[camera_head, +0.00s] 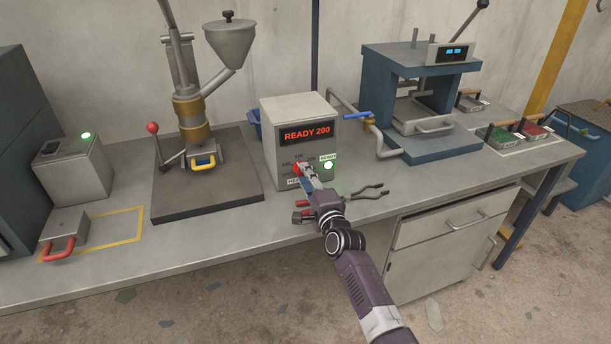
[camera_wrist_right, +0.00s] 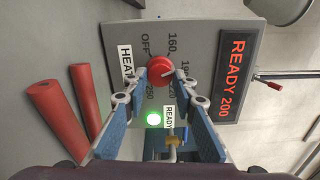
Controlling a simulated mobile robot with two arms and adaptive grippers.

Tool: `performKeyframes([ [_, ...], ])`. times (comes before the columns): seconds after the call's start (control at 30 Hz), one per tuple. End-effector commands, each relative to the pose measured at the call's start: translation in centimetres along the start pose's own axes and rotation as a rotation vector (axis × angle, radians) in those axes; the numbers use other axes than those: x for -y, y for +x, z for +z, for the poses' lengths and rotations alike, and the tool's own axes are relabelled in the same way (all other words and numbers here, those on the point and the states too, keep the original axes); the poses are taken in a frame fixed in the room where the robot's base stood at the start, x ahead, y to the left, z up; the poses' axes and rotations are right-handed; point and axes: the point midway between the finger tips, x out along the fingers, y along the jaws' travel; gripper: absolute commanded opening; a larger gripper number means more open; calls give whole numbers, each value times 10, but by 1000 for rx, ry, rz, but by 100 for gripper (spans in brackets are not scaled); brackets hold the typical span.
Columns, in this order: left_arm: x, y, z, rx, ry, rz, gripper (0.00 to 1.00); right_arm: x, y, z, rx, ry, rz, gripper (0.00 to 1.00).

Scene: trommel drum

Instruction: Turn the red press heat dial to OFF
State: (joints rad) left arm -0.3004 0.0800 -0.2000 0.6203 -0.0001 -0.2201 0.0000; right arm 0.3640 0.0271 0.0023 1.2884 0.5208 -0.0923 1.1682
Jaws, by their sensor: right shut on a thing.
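The heat dial (camera_wrist_right: 160,69) is a round red knob on the front of a grey control box (camera_head: 293,107). In the head view the dial (camera_head: 298,169) is partly covered by my right gripper (camera_head: 304,171). In the right wrist view the fingertips of this gripper (camera_wrist_right: 160,75) are on both sides of the knob, shut on it. Labels OFF, 160 and 250 ring the dial, with others partly covered. A pale pointer mark shows on the knob, toward the numbers and away from OFF. The display (camera_head: 307,132) reads READY 200. My left gripper is not in view.
A green READY lamp (camera_head: 328,165) glows beside the dial. Grey tongs (camera_head: 368,191) lie right of my gripper, and red handles (camera_head: 301,217) lie left of it. A hopper press (camera_head: 195,120) stands left, a blue press (camera_head: 420,95) right. The bench front is partly clear.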

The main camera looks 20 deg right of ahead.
Motion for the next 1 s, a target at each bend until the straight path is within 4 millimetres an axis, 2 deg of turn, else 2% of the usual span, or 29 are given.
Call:
performKeyframes([
  [1.0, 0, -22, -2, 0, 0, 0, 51, 1, 0, 1, 2, -967, 3, 1],
])
